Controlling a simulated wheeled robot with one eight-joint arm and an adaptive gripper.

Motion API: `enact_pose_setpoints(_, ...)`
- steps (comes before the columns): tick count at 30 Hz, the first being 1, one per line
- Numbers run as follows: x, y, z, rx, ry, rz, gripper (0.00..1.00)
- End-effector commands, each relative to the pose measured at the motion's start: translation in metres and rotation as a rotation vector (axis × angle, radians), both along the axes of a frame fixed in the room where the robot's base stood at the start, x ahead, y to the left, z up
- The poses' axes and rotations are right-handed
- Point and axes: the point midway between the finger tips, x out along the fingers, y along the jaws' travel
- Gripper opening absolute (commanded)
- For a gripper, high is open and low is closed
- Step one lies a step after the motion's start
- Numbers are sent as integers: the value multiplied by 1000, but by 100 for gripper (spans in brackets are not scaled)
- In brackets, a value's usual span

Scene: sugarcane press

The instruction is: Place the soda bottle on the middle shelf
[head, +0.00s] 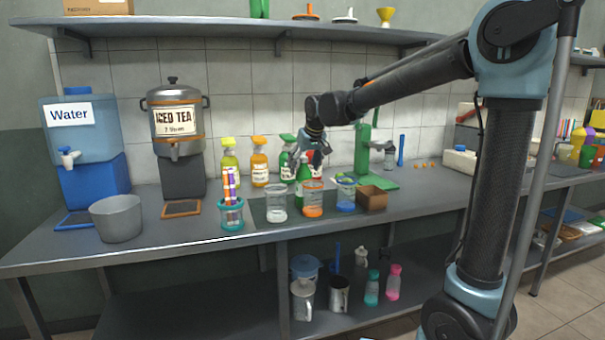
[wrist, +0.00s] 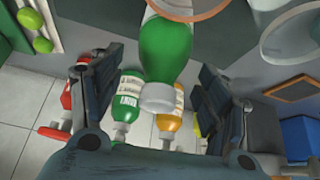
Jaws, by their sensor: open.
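The soda bottle looks to be the green bottle with a white cap (wrist: 165,50) in the wrist view. In the head view its green body (head: 303,190) shows on the counter (head: 190,232), partly hidden by my gripper. My gripper (head: 316,160) is over the back of the counter. In the wrist view my gripper (wrist: 163,75) is open, with one finger on each side of the bottle's cap end and gaps between. A wall shelf (head: 230,29) is above the counter and a lower shelf (head: 215,300) below it. Which one is the middle shelf I cannot tell.
Spray bottles (head: 260,161) stand behind and left of my gripper. Glass jars (head: 276,203), a brown box (head: 372,197) and a green press (head: 363,155) are close by. The lower shelf holds jugs and small bottles (head: 372,288); its left part is clear.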

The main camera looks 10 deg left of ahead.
Motion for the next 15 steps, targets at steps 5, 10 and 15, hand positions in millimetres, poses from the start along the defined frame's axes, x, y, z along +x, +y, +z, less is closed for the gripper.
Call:
enact_pose_setpoints(5,-14,-11,31,0,0,0,69)
enact_pose_setpoints(10,-25,-20,54,0,0,1,69)
enact_pose_setpoints(15,-30,-24,67,0,0,1,69)
